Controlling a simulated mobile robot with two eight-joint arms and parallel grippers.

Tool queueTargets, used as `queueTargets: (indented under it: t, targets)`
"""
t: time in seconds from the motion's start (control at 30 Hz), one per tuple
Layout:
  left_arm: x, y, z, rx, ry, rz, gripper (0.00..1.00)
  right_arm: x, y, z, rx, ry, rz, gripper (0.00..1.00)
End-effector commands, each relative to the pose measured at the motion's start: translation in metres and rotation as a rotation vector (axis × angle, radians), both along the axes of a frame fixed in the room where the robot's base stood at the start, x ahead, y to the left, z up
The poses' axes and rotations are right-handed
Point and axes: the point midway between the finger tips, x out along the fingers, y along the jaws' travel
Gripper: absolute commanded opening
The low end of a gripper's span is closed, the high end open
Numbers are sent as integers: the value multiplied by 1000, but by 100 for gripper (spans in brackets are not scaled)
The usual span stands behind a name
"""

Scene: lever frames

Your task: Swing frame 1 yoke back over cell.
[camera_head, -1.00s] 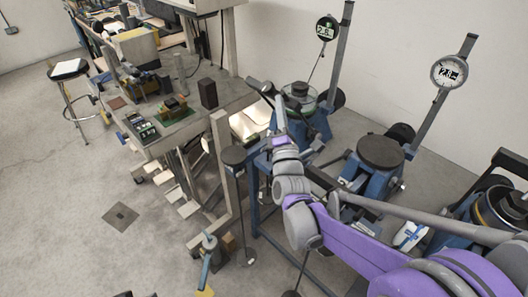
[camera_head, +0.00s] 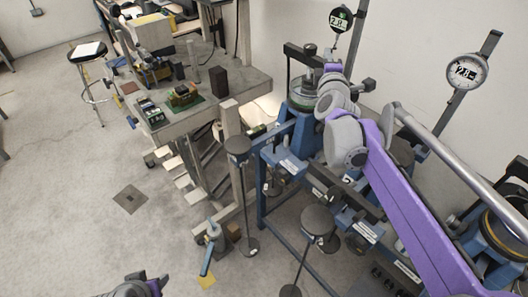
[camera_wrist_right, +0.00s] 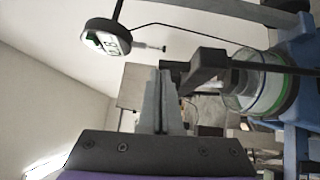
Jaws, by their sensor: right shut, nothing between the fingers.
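Frame 1 is the blue stand (camera_head: 292,130) at the back, with a dial (camera_head: 341,19) on its post. Its cell (camera_head: 304,101), a clear cup with a green ring, also shows in the wrist view (camera_wrist_right: 262,82). The black yoke (camera_head: 303,53) rises as an arch above the cell in the head view. In the wrist view the yoke (camera_wrist_right: 208,65) reaches toward the cell; exact alignment is unclear. My right gripper (camera_wrist_right: 161,78) is shut and empty beside the yoke's end; I cannot tell if they touch. My left gripper (camera_head: 150,284) is partly visible at the bottom edge.
A second dial (camera_head: 466,72) and post stand to the right, partly behind my right arm. A round dark weight (camera_head: 318,221) hangs or stands near the front of the blue bench. A workbench (camera_head: 222,92) with small objects is to the left. Floor at left is mostly clear.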

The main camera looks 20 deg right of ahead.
Motion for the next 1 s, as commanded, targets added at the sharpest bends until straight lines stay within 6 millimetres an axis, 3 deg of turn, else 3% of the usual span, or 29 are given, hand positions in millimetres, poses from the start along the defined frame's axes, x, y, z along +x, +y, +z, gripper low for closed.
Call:
queueTargets:
  t: [0.3, 1.0]
  targets:
    - [-2, 0, -6, 0, 5, 0, 50, 11, -27, 4, 100, 43, -1, 0]
    - [-2, 0, -6, 0, 5, 0, 50, 13, -31, 5, 116, 46, -1, 0]
